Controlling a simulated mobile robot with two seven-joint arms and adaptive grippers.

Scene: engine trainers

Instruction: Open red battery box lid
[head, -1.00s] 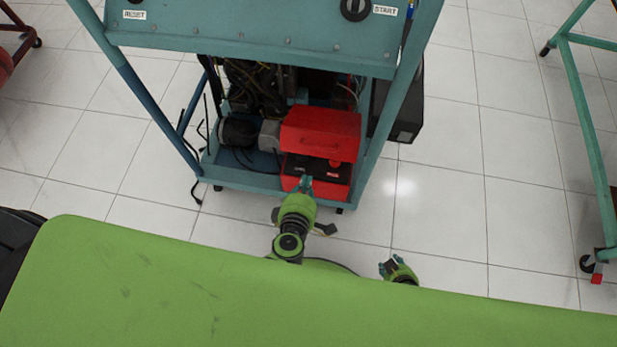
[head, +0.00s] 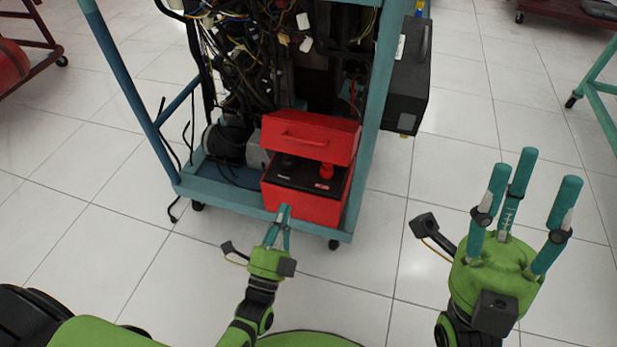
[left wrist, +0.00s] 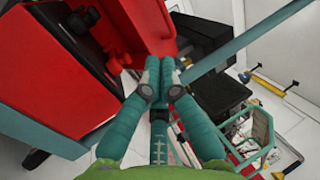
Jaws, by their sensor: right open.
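The red battery box (head: 300,205) sits on the lower shelf of the blue engine stand. Its red lid (head: 325,128), with a handle, is raised at the back, exposing the black battery top (head: 308,174) and a red terminal cap. My left gripper (head: 283,212) is in front of the box, fingers drawn together, nothing visible between them. In the left wrist view its fingertips (left wrist: 158,75) are close together, with the box (left wrist: 35,105) to the left and the lid (left wrist: 140,30) behind them. Contact with the box cannot be told. My right gripper (head: 520,200) is open and empty at the right.
The blue stand frame (head: 378,130) rises beside the box, with wiring (head: 250,55) above and behind it. A black case (head: 410,80) hangs on the stand's right side. The tiled floor (head: 370,265) between my arms is clear.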

